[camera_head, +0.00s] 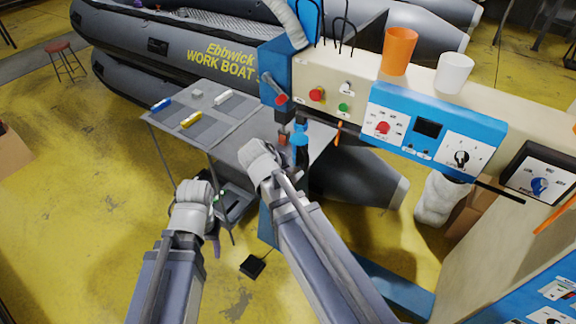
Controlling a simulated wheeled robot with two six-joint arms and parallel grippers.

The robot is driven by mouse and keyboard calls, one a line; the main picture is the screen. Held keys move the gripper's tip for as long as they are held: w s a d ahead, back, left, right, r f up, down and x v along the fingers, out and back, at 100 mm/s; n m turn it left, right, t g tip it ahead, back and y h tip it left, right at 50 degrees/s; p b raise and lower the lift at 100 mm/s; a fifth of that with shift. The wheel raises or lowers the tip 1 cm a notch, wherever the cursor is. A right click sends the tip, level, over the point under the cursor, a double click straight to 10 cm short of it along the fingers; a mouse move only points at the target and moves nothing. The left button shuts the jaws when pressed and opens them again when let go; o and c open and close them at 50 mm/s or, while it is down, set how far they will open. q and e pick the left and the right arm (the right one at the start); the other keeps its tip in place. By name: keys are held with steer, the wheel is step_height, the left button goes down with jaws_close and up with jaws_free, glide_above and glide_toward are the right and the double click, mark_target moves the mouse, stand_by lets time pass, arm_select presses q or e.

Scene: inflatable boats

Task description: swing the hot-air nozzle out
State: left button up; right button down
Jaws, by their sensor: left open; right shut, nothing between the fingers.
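The welding machine (330,75) has a beige head with a blue control panel (430,128). A dark lever with a red end (273,90) sticks out of the blue housing at the head's left end. Below it are a small reddish block (284,137) and a blue part (300,140) over the grey table plate. I cannot tell for sure which of these is the hot-air nozzle. My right gripper (268,152) is shut and empty just left of these parts; contact cannot be made out. My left gripper (213,194) is open, lower left, beside the plate's front edge.
A grey side table (210,118) holds a blue, a yellow and a white stick. An orange cup (398,50) and a white cup (453,73) stand on the machine. A grey inflatable boat (180,60) lies behind. Yellow floor is clear at left; a black pedal (252,266) lies below.

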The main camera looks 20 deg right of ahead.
arm_select(q)
step_height(320, 180, up, 3)
steer(key=shift+d+r+p, duration=0.1)
steer(key=shift+p, duration=0.95)
arm_select(e)
steer(key=v, duration=0.3)
steer(key=shift+s+r, duration=0.3)
steer(key=shift+s, duration=0.1)
steer(key=shift+d, duration=0.1)
